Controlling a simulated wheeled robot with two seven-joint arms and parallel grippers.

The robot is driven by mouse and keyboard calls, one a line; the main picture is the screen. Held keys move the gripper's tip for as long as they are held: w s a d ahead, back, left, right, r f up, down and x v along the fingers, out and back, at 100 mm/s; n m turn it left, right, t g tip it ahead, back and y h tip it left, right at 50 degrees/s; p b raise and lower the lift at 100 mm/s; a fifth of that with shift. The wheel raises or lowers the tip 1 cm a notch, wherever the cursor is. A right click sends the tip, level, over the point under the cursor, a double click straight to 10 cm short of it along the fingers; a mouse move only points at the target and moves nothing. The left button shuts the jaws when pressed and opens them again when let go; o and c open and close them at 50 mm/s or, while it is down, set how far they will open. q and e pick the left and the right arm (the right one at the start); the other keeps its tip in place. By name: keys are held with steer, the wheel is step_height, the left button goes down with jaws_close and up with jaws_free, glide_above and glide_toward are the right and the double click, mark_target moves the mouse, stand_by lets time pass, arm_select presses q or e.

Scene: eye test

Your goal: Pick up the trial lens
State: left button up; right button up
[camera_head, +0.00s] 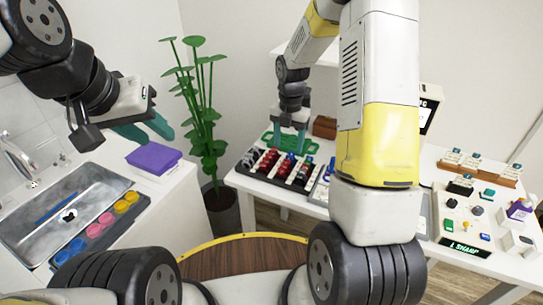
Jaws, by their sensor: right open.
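A dark rack (255,174) on the white table holds rows of small red, blue, black and pale pieces; I cannot tell which is the trial lens. A green piece with openings (275,139) lies behind the rack. My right gripper (289,151) points down with teal fingers at the back of the rack, in front of or over the green piece. It is open; I cannot see anything between its fingers. My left gripper (160,140) is open and empty, over the left counter near a purple box (154,158). My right arm hides part of the table.
A steel sink (30,222) with coloured discs (107,218) beside it is at left. A potted plant (208,120) stands between counter and table. A brown box (325,127) sits behind the rack. The right table part holds a lens-like wooden rack (480,167) and several small items.

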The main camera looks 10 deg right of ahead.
mark_target(287, 160)
step_height(287, 160, down, 8)
steer(key=shift+a, duration=0.15)
stand_by(0.3)
steer(key=shift+c, duration=0.4)
jaws_close()
